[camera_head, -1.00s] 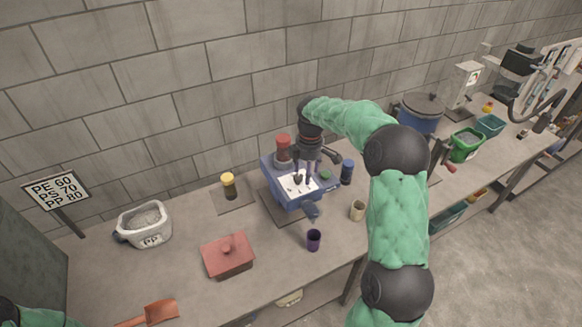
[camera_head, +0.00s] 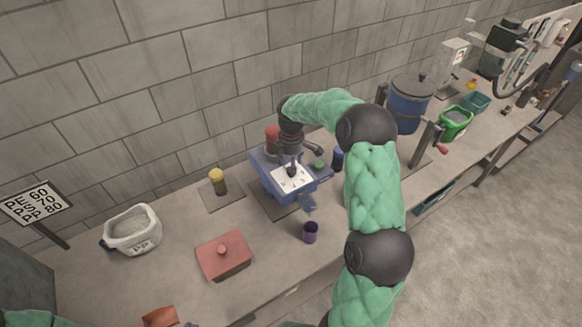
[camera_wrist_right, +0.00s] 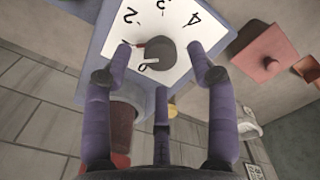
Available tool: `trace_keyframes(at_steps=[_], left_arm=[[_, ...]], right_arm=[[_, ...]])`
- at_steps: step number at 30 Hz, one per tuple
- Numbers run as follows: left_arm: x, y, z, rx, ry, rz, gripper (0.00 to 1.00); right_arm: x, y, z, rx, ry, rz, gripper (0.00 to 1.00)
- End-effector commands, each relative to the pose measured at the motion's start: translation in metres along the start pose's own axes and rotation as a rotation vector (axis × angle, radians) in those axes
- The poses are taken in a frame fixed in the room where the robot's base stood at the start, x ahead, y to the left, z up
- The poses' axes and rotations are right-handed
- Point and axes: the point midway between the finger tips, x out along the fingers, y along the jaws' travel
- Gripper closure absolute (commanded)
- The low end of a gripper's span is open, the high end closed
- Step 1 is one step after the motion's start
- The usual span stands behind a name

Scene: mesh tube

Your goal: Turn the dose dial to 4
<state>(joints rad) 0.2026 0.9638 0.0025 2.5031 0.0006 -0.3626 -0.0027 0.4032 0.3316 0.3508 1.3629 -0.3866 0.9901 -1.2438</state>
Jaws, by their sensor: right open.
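The blue dosing machine (camera_head: 272,177) stands on the bench with a white dial face (camera_head: 283,183) on its sloped front. In the right wrist view, the dial face (camera_wrist_right: 178,25) shows the numbers 2, 3 and 4. Its dark round knob (camera_wrist_right: 157,58) has a red pointer (camera_wrist_right: 137,44) at its edge. The pointer lies on the side of the 2, away from the 4. My right gripper (camera_wrist_right: 160,52) is open, its three purple fingers spread around the knob; whether any touches it I cannot tell. In the head view, my right gripper (camera_head: 291,165) hangs over the dial. My left gripper is out of view.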

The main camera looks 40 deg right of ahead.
Motion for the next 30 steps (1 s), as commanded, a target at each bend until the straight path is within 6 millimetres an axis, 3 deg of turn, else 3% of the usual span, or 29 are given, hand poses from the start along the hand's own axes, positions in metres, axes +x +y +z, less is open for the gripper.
trace_keyframes(at_steps=[6, 16, 17, 22, 30], left_arm=[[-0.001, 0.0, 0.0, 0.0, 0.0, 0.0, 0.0], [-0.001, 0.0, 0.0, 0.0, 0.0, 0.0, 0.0], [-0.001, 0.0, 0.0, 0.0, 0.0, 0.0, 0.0], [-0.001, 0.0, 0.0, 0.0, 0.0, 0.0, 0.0], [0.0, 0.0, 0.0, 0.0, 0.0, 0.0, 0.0]], right_arm=[[0.019, 0.0, 0.0, 0.0, 0.0, -0.002, 0.42], [0.022, 0.0, 0.0, 0.0, 0.0, 0.0, 0.42], [0.022, 0.0, 0.0, 0.0, 0.0, 0.0, 0.48], [0.022, 0.0, 0.0, 0.0, 0.0, 0.0, 0.96], [0.022, 0.0, 0.0, 0.01, 0.0, 0.0, 0.98]])
